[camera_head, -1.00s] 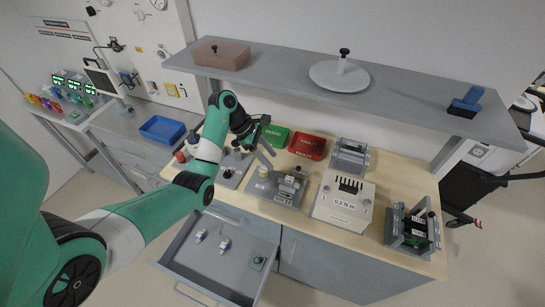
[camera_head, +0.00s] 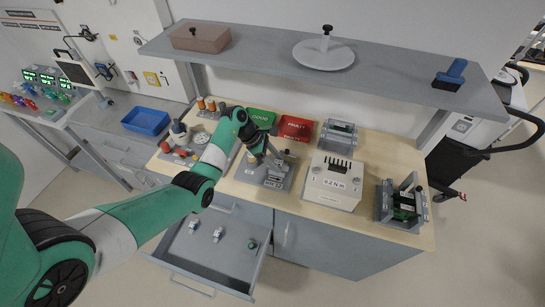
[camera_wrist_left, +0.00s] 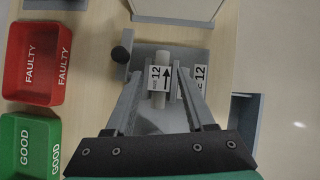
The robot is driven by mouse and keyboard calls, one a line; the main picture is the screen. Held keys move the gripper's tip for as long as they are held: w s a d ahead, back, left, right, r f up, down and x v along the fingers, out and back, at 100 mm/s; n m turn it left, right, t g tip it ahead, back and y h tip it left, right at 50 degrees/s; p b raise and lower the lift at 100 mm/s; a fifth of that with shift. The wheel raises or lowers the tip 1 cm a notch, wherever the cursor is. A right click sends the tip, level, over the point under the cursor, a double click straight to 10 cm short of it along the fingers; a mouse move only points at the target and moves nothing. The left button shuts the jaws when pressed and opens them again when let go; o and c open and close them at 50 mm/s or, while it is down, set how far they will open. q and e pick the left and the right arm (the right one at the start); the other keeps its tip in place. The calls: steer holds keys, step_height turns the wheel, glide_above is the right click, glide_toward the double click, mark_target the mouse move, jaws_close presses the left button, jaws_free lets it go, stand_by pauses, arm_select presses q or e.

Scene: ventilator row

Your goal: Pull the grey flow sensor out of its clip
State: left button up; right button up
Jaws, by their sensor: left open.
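The grey flow sensor (camera_wrist_left: 162,56), a light tube with a white label reading 12 and a black arrow, sits in its grey fixture on the wooden bench. A second label with 12 is on the fixture plate (camera_wrist_left: 201,80), to its right. My left gripper (camera_wrist_left: 158,76) is open, with one finger on each side of the sensor in the left wrist view. I cannot tell whether the fingers touch it. In the head view the left gripper is over the fixture (camera_head: 248,177), and its hand partly hides the sensor and clip. My right gripper is not in view.
Green GOOD (camera_head: 262,117) and red FAULTY (camera_head: 296,127) trays stand behind the fixture. A white tester box (camera_head: 333,183) stands to the right. A dark knob (camera_wrist_left: 122,54) rises beside the sensor. The drawer (camera_head: 180,257) below is open. A shelf (camera_head: 400,84) hangs above.

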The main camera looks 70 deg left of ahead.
mark_target(276, 162)
arm_select(q)
jaws_close()
steer(key=shift+c, duration=2.2)
jaws_free()
jaws_close()
steer(key=shift+r, duration=0.15)
step_height(276, 162, up, 4)
steer(key=p, duration=0.4)
